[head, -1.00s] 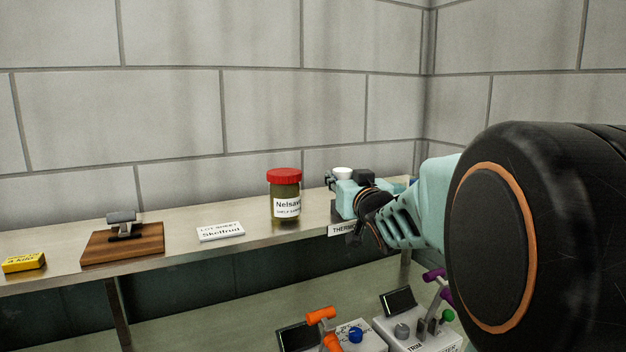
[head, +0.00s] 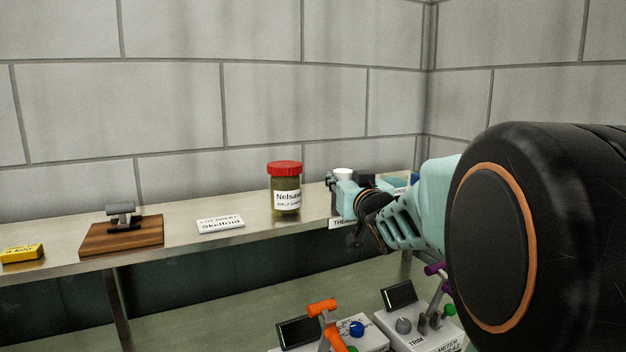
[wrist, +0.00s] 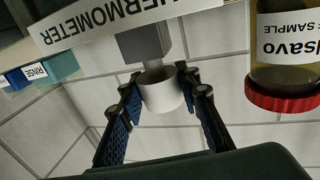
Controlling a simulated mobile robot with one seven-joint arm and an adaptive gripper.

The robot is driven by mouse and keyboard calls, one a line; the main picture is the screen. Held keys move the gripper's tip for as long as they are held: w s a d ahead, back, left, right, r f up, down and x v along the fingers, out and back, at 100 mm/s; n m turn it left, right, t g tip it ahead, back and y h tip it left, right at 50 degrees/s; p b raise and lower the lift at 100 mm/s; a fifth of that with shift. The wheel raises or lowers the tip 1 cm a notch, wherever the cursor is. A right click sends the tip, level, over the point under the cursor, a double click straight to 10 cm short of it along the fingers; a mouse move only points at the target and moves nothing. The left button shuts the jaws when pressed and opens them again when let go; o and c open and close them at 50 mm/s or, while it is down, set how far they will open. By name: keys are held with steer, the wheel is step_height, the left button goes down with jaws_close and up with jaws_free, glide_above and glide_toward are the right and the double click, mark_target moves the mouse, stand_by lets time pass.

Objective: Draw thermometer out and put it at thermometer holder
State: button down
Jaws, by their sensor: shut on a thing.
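A white round-topped piece, seemingly the thermometer's head, shows in the wrist view (wrist: 160,93) and above my gripper in the head view (head: 343,174). It sits against a grey square block (wrist: 152,42), which stands behind the "THERMOMETER" label (wrist: 125,18). I cannot tell whether the block is the holder. My gripper (wrist: 160,76) has its two blue-padded fingers on either side of the white piece and is shut on it. In the head view my gripper (head: 345,190) is at the shelf's right part.
A red-lidded sample jar (head: 286,192) stands close to the left of my gripper. A lot sheet card (head: 221,223) and a wooden stand (head: 122,238) lie farther left. Lever control boxes (head: 418,325) are below the shelf (head: 185,232).

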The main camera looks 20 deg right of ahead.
mark_target(343, 171)
steer(key=shift+f+b, duration=0.85)
steer(key=shift+f, duration=0.15)
steer(key=c, duration=1.4)
jaws_free()
steer(key=shift+o, duration=0.2)
step_height(343, 171, up, 10)
steer(key=shift+r, duration=0.1)
